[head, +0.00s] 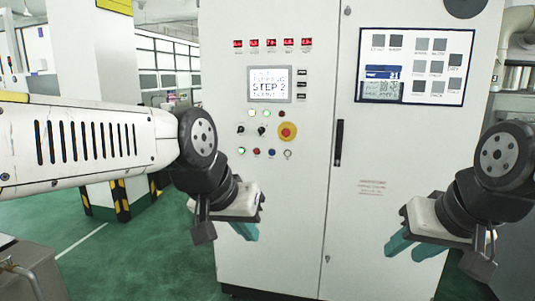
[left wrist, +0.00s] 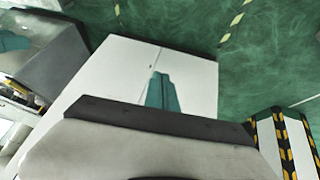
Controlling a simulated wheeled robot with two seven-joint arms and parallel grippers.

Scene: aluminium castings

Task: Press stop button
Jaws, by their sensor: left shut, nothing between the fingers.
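The stop button (head: 287,131) is a red mushroom button on a round yellow plate, on the front of a white control cabinet (head: 310,215). My left gripper (head: 247,232) is in front of the cabinet, below and left of the button and apart from it. Its teal fingers are together and empty; they also show in the left wrist view (left wrist: 162,92). My right gripper (head: 413,250) is in front of the cabinet's right door, with its two teal fingers apart and nothing visible between them. The button is not hidden in the head view.
Small coloured buttons and knobs (head: 257,152) sit left of and below the stop button. A screen (head: 269,84) reading "STEP 2" is above it. A black door handle (head: 339,143) is to its right. A pillar with yellow-black stripes (head: 121,200) stands at left on the green floor.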

